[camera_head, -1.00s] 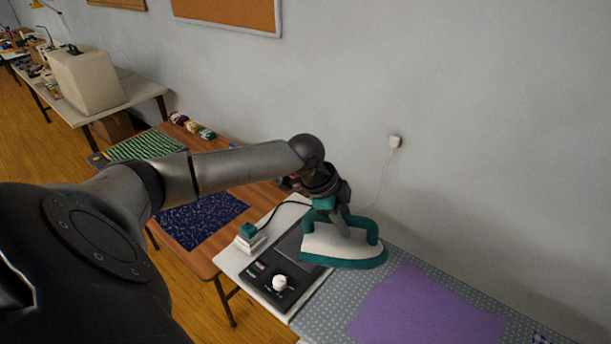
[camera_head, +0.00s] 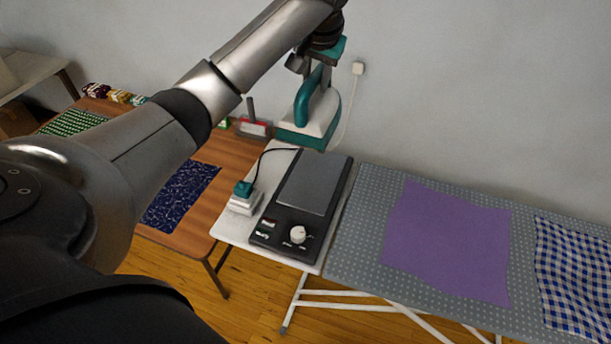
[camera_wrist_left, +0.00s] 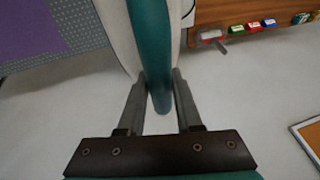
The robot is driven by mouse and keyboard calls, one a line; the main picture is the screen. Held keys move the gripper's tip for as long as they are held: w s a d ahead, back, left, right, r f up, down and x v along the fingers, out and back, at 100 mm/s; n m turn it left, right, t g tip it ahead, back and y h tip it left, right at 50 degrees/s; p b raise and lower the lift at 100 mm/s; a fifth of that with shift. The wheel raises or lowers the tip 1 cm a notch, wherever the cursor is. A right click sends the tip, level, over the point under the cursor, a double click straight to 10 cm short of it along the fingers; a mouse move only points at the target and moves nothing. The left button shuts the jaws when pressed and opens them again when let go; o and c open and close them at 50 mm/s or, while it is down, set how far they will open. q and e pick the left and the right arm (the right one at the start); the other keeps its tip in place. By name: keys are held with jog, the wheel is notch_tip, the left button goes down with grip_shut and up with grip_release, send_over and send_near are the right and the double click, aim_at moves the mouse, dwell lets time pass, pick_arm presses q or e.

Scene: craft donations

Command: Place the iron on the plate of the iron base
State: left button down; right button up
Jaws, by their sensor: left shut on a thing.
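The iron (camera_head: 322,118), white with a teal handle and teal lower edge, hangs in the air beyond the back end of the iron base, near the wall. My left gripper (camera_head: 312,76) is shut on its handle, which also shows between the fingers in the left wrist view (camera_wrist_left: 150,45). The iron base (camera_head: 268,235) is black with a white knob at its near end. Its flat grey plate (camera_head: 311,183) is bare. The iron's underside is hidden. My right gripper is not in view.
The base rests on the white end of the ironing board, beside a teal-and-white block (camera_head: 243,197) with a black cable. A purple cloth (camera_head: 446,242) and a checked cloth (camera_head: 573,270) lie to the right. A wooden table (camera_head: 227,155) with a navy cloth is left; the wall is close behind.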

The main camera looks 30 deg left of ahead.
pick_arm(q)
jog(key=shift+f, duration=0.15)
notch_tip(320, 180, down, 19)
jog(key=b, duration=0.1)
jog(key=shift+f, duration=0.15)
jog(key=shift+w+f, duration=0.1)
dwell(0.4)
jog(key=c, duration=0.6)
grip_release()
jog(key=shift+f, duration=0.1)
jog(key=p+v, duration=0.1)
jog(key=v, duration=1.1)
jog(key=shift+d, duration=0.15)
